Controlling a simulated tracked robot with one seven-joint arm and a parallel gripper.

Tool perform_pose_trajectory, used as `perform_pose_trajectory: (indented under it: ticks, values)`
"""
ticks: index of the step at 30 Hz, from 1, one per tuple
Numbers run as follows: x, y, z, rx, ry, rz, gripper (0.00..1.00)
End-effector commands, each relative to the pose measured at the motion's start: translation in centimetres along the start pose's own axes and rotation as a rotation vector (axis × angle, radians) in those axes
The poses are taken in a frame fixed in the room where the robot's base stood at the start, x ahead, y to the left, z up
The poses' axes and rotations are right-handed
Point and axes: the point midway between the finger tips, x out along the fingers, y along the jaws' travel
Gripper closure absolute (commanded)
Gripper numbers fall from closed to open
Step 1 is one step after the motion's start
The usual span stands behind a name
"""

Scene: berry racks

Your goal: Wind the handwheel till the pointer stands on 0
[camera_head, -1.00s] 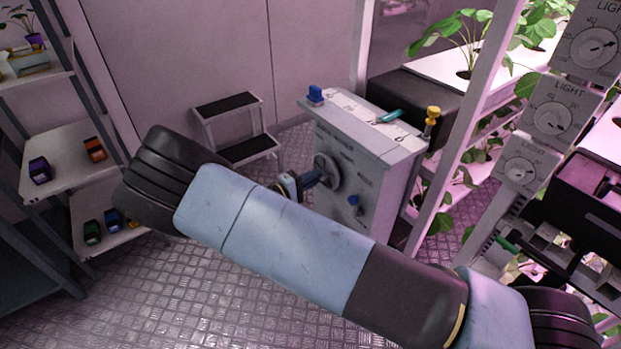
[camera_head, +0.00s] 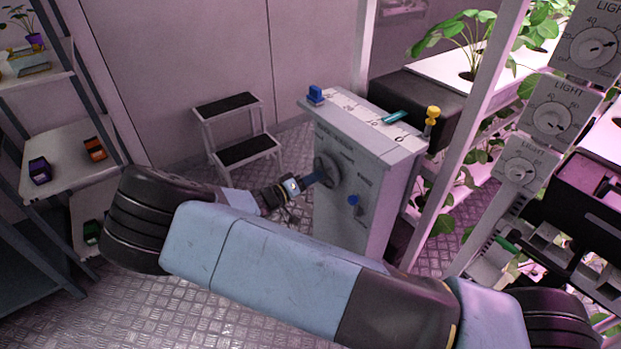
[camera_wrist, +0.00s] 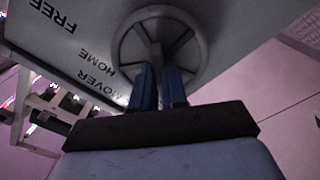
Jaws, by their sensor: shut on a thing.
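The grey handwheel (camera_head: 333,170) is on the front face of a pale grey cabinet (camera_head: 350,225). My gripper (camera_head: 315,179) reaches it from the left. In the wrist view, the spoked wheel (camera_wrist: 186,22) fills the top middle, and the two blue fingers of my gripper (camera_wrist: 158,72) are shut on one of its spokes near the rim. The contact is partly hidden by the fingers. A teal pointer (camera_head: 392,117) lies across the white scale (camera_head: 350,107) on the cabinet top, toward its right part. A mark like a 0 shows to the right of the pointer; the other marks are too small to read.
A blue knob (camera_head: 353,199) is below the wheel. A step stool (camera_head: 240,130) stands behind left, and plant racks (camera_head: 478,110) stand right. Floor at front left is free.

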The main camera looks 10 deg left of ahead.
Motion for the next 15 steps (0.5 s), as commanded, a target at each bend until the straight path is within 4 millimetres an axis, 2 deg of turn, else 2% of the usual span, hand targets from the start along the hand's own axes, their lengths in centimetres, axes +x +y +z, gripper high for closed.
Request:
perform_pose_trajectory:
  ticks: [15]
  values:
    - [-0.04, -0.28, 0.41, 0.041, -0.005, -0.005, 1.00]
